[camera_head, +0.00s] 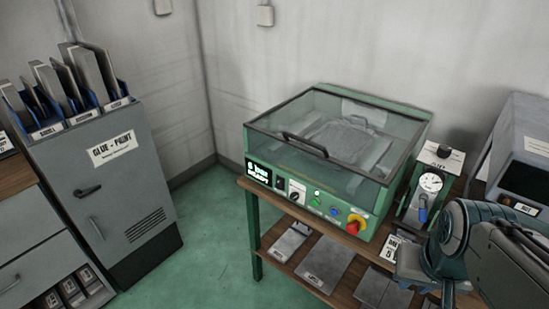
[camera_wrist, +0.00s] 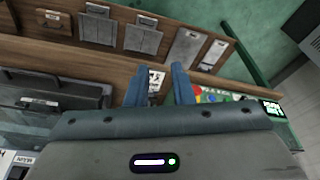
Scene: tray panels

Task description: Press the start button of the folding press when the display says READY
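The folding press (camera_head: 330,135) is a green machine with a closed clear lid on a wooden-topped bench. Its front panel has a dark display (camera_head: 258,172) with white text too small to read for certain. To the display's right are a dial (camera_head: 296,194), a green button (camera_head: 316,201), a blue button (camera_head: 333,211) and a red knob (camera_head: 354,225) on yellow. The display also shows in the wrist view (camera_wrist: 272,108). My gripper (camera_wrist: 159,84) has two blue-grey fingers apart with nothing seen between them. It is right of the panel in the head view, not touching the buttons.
A gauge unit (camera_head: 428,190) stands right of the press, and a grey machine (camera_head: 520,150) further right. Flat plates (camera_head: 325,262) lie on the bench's lower shelf. A grey cabinet (camera_head: 105,180) stands at left. The green floor (camera_head: 200,260) between is clear.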

